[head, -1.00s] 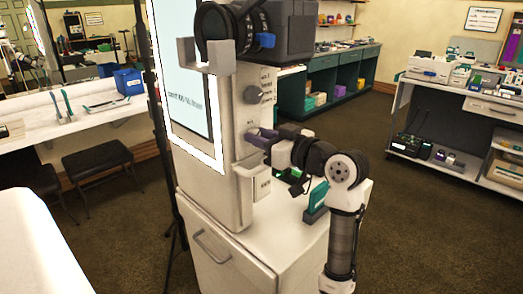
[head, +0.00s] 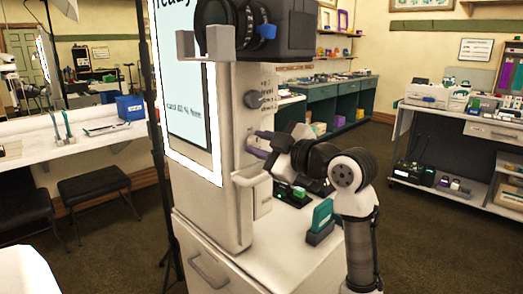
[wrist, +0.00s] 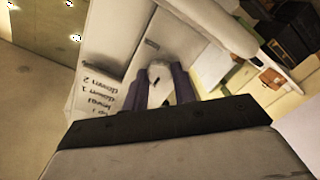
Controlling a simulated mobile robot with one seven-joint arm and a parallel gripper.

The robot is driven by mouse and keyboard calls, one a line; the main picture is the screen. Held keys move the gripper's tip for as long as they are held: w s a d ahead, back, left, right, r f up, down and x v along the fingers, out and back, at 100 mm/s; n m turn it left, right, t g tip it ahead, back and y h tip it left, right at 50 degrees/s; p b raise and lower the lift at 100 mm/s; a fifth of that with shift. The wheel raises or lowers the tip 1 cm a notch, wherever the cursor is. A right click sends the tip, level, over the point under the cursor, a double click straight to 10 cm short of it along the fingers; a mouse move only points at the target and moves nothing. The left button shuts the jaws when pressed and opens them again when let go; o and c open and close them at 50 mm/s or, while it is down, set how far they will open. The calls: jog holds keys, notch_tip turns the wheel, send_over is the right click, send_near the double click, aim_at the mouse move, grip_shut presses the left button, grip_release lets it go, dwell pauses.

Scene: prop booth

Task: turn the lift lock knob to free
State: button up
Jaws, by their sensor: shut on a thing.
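A tall white booth housing (head: 222,130) stands on a white cabinet. My gripper (head: 260,143) is at its right side face, below a dark round knob (head: 253,99) with small printed labels beside it. In the wrist view my purple fingers (wrist: 162,88) are shut on a small pale knob (wrist: 159,70) with a short dark mark. I take this for the lift lock knob, but its own label is not readable. The upside-down labels at left (wrist: 97,92) include level, down 1 and down 2. In the head view my fingers and hand hide the held knob.
A green block (head: 322,218) in a dark holder and a small dark device with green parts (head: 291,192) stand on the cabinet top (head: 262,248), below my arm. A camera (head: 262,28) sits above the housing. A shelf unit stands at right; open floor lies between.

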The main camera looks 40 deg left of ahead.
dwell(0.4)
jog(key=o, duration=1)
jog(key=s+d+b, duration=0.1)
jog(key=d+b, duration=0.1)
jog(key=d, duration=1.1)
jog(key=shift+d+r, duration=0.3)
jog(key=shift+d, duration=0.1)
